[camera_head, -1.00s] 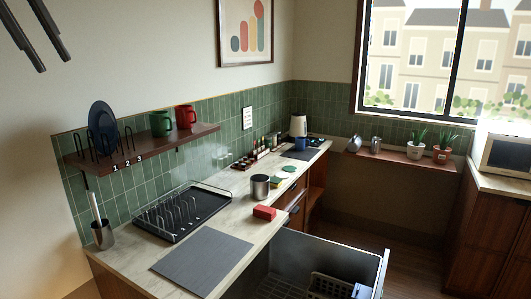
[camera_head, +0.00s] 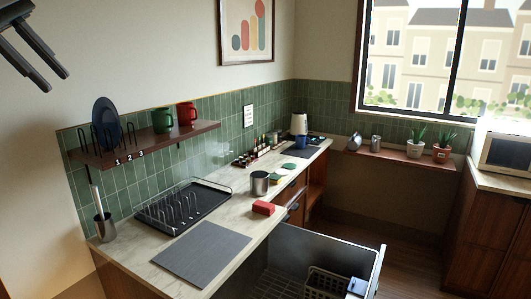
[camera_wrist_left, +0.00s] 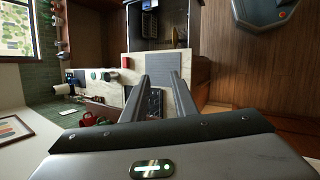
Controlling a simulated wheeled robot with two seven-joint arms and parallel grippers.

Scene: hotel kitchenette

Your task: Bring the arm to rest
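My left gripper (camera_head: 56,80) is raised at the top left of the head view, in front of the bare wall and above the shelf. Its two fingers are apart with nothing held between them. In the left wrist view the fingers (camera_wrist_left: 162,76) point toward the counter, and the black dish rack (camera_wrist_left: 150,104) shows behind the gap. My right gripper is not in view.
The wall shelf (camera_head: 145,148) holds a blue plate and green and red mugs. Below, the counter carries a dish rack (camera_head: 183,208), a grey mat (camera_head: 203,252), a red block (camera_head: 263,208) and a metal pot (camera_head: 260,184). A drawer (camera_head: 330,245) stands open at front right.

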